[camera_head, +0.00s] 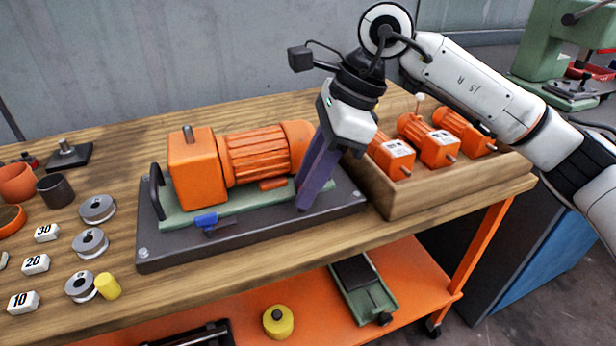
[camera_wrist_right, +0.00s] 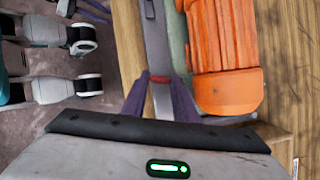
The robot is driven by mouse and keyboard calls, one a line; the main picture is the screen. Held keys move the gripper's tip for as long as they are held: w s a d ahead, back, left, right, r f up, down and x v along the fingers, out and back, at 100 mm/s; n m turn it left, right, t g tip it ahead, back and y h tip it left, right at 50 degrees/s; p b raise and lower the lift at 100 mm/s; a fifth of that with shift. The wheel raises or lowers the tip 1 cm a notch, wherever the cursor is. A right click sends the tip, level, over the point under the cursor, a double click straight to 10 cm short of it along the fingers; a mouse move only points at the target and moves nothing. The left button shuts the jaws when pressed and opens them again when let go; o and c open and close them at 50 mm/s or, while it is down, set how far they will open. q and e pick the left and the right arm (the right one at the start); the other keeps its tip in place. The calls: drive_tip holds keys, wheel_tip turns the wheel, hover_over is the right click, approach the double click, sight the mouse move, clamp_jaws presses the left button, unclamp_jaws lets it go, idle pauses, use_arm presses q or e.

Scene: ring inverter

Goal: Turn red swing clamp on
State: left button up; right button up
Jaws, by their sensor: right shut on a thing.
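My right gripper (camera_head: 308,203) reaches down at the right end of the dark fixture plate (camera_head: 250,234), beside the orange motor (camera_head: 262,155). In the right wrist view its two purple fingers (camera_wrist_right: 159,92) are shut on the small red swing clamp (camera_wrist_right: 159,79), at the plate's edge. The fingers hide the red clamp in the head view, and its exact angle is hard to tell. A blue swing clamp (camera_head: 206,220) sits at the plate's front edge, left of the gripper. My left gripper is not in view.
A wooden crate (camera_head: 440,196) with several orange motors stands close to the right of the plate. Grey rings (camera_head: 90,243), number blocks (camera_head: 36,264) and a yellow cylinder (camera_head: 108,286) lie on the left. A bare strip of tabletop (camera_head: 265,264) runs in front.

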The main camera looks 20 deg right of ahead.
drive_tip(key=shift+w+r+n+g+p, duration=0.15)
drive_tip(key=shift+n+g+p, duration=0.3)
drive_tip(key=shift+n, duration=0.75)
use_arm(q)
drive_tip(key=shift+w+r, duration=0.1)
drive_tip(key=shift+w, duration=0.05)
use_arm(e)
drive_tip(key=shift+n, duration=0.3)
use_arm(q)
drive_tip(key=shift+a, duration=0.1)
use_arm(e)
drive_tip(key=shift+g, duration=0.25)
drive_tip(key=o, duration=1.1)
drive_tip(key=shift+c, duration=0.2)
use_arm(q)
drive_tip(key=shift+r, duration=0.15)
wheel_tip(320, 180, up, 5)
drive_tip(key=p, duration=0.5)
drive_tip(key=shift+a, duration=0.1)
use_arm(e)
drive_tip(key=v, duration=0.7)
drive_tip(key=shift+d+r, duration=0.25)
drive_tip(key=shift+r, duration=0.1)
